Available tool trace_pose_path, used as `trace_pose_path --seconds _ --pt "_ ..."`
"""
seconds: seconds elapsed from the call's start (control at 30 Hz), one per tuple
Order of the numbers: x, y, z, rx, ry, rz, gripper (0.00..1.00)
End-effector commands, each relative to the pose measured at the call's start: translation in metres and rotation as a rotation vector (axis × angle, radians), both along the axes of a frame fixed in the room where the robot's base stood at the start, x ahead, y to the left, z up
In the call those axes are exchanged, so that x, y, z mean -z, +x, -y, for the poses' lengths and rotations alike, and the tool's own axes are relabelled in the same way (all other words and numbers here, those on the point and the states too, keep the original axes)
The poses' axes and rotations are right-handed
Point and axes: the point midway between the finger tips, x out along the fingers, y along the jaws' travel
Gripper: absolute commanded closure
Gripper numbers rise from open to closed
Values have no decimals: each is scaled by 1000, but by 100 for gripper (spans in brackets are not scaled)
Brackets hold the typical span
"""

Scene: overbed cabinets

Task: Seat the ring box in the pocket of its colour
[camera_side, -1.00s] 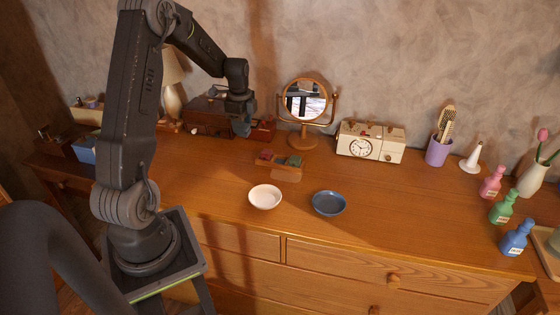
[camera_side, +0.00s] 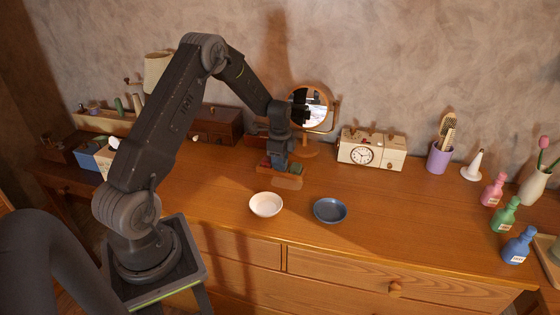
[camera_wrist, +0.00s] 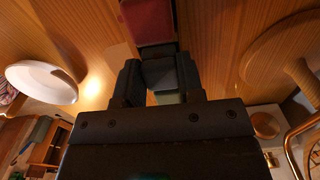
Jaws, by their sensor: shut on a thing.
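My gripper (camera_side: 278,161) points down over the small wooden tray (camera_side: 288,182) in the middle of the dresser. It is shut on a small blue-grey ring box, seen between the fingers in the wrist view (camera_wrist: 159,75). The box is at the tray's middle, between a red box or pocket (camera_side: 265,162) and a green one (camera_side: 296,168). The red one also shows in the wrist view (camera_wrist: 148,20). My fingers hide the middle pocket. I cannot tell whether the ring box rests on its floor.
A white bowl (camera_side: 266,205) and a blue bowl (camera_side: 330,210) stand in front of the tray. A round mirror (camera_side: 309,108) stands close behind, with a cream clock (camera_side: 362,155) to its right. Several bottles stand far right. The dresser top right of the blue bowl is clear.

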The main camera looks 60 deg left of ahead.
Motion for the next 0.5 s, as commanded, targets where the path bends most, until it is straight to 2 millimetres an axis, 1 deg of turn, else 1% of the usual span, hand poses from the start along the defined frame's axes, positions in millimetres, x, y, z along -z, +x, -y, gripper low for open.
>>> trace_pose_path --seconds 0.07,0.27,0.4,0.43,0.5 --pt "6 0 0 0 1 2 87" --pt "6 0 -1 0 2 2 87" --pt "9 0 0 0 1 1 87" --pt "9 0 0 0 1 2 63" --pt "9 0 0 0 1 2 56"
